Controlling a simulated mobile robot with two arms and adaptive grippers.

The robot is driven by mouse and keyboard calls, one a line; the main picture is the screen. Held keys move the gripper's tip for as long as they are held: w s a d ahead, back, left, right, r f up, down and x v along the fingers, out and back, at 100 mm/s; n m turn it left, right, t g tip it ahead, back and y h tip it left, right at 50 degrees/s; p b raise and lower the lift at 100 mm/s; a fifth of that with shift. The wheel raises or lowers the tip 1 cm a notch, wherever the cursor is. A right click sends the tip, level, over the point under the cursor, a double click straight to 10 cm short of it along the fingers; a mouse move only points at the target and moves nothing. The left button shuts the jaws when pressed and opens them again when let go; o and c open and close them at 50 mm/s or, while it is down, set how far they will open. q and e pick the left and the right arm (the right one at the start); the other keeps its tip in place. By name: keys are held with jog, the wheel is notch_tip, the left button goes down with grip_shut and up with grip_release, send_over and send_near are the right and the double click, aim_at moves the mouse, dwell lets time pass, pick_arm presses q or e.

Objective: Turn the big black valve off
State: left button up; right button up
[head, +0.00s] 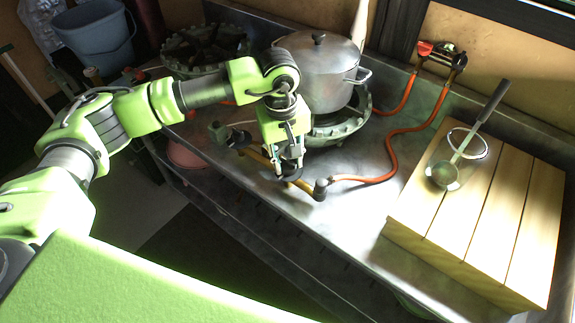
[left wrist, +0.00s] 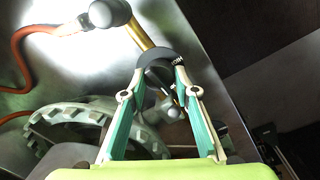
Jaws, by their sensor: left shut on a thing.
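The big black valve (head: 292,177) is a dark rounded handle on a brass pipe (head: 258,158) along the front edge of the metal counter. My left gripper (head: 289,163) reaches down onto it from above and is shut on it. In the left wrist view the valve's black curved handle (left wrist: 157,58) sits at the fingertips (left wrist: 160,80), with the brass pipe (left wrist: 137,27) running beyond it. The fingers hide part of the valve in the head view. My right gripper is not in view.
A lidded metal pot (head: 318,75) stands on a burner (head: 330,128) just behind the gripper. An orange hose (head: 390,150) curves across the counter. Bare counter (head: 350,215) lies between.

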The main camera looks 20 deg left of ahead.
aim_at(284, 165)
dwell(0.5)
pick_arm(q)
jog(key=o, duration=1.1)
notch_tip(284, 165, up, 12)
jog(key=shift+s+a, duration=0.25)
jog(key=shift+a, duration=0.1)
